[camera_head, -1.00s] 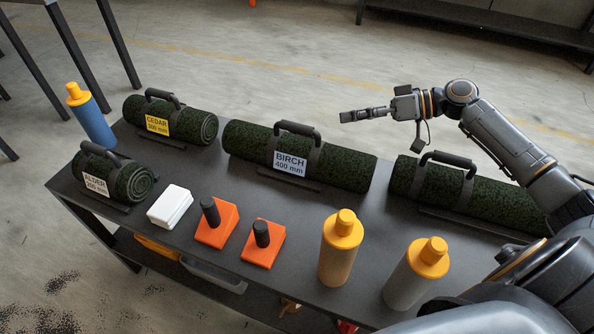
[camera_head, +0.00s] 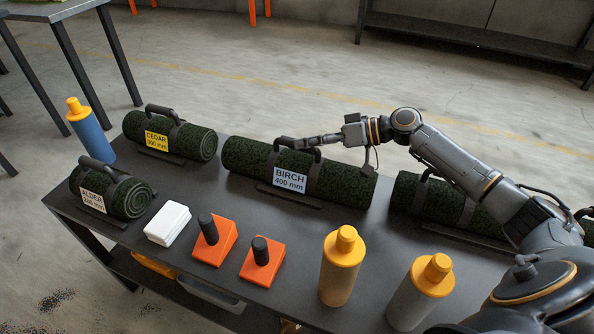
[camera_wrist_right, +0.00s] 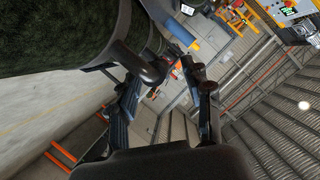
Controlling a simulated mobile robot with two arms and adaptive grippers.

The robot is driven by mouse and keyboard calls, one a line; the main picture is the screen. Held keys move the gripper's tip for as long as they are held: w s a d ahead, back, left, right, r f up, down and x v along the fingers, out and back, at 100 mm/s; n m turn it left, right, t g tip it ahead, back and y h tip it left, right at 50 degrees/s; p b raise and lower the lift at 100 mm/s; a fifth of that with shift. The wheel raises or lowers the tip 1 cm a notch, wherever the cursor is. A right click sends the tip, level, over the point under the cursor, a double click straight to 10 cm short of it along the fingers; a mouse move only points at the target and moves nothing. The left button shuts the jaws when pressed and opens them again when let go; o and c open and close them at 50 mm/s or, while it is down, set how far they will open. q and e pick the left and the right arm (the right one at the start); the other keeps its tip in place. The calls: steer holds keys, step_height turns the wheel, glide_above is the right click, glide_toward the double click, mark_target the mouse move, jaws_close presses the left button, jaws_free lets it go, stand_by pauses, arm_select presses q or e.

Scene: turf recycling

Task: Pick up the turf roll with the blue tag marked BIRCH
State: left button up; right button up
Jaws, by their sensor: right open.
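The BIRCH turf roll (camera_head: 345,186) is a dark green cylinder lying in a cradle near the middle of the table (camera_head: 225,235). Its light blue tag (camera_head: 290,178) reads BIRCH 400 mm. A dark carry handle (camera_head: 291,143) arches over its top. My right gripper (camera_head: 308,140) is open at the right part of this handle. In the right wrist view the roll (camera_wrist_right: 55,35) fills the upper left, and the handle (camera_wrist_right: 148,70) reaches toward the space between the open fingers (camera_wrist_right: 160,88). I cannot tell whether they touch it. My left gripper is not in view.
The CEDAR roll (camera_head: 200,143) and ALDER roll (camera_head: 130,198) lie to the left; another roll (camera_head: 480,212) lies right, partly behind my arm. A blue bottle (camera_head: 88,130), white box (camera_head: 168,223), orange blocks (camera_head: 262,262) and two yellow-capped bottles (camera_head: 340,270) (camera_head: 415,290) stand on the table.

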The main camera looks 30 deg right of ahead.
steer(key=x, duration=0.3)
steer(key=shift+w+f, duration=0.1)
steer(key=shift+w, duration=0.1)
steer(key=shift+c, duration=0.3)
jaws_close()
steer(key=shift+w+r, duration=0.1)
steer(key=shift+r, duration=0.15)
